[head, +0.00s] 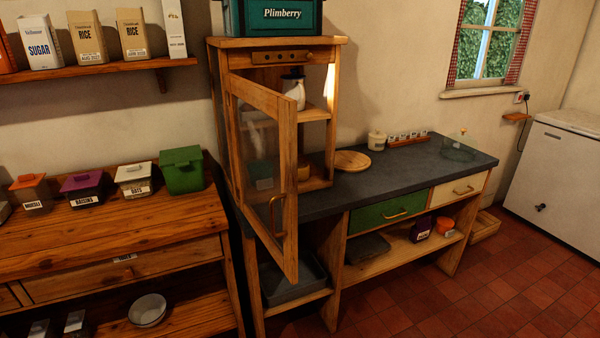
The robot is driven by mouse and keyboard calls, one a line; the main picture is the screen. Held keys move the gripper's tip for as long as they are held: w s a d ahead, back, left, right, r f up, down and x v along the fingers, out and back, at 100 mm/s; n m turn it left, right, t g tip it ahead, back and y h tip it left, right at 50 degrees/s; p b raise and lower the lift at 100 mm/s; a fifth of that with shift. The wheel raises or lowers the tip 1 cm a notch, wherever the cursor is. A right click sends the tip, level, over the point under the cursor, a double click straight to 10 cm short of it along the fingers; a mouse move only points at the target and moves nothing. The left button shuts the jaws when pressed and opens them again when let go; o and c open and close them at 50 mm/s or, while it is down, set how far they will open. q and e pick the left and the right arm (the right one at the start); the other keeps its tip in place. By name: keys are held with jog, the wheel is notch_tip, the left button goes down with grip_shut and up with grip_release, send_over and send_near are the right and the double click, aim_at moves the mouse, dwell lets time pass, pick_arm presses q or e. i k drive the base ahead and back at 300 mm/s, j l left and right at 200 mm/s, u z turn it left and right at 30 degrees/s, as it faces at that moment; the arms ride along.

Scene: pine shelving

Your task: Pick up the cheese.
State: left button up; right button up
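A small pine cabinet (220,130) stands on the dark counter with its glazed door (262,150) swung open toward me. A white jug with a dark top (295,92) stands on the shelf above. Neither of my grippers is in view.
The open door juts out in front of the cabinet. A round wooden board (352,161), a pale lidded pot (377,141), a jar rack (408,138) and a glass dome (459,148) stand on the counter (400,175). The tiled floor (520,285) at right is clear.

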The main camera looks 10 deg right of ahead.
aim_at(302, 167)
jog(key=i+l, duration=0.2)
jog(key=l, duration=0.2)
jog(key=i+l, duration=0.25)
jog(key=l, duration=0.15)
jog(key=i+l, duration=0.2)
jog(key=l, duration=0.2)
jog(key=i+l+u, duration=0.15)
jog(key=l, duration=0.2)
jog(key=u, duration=1.3)
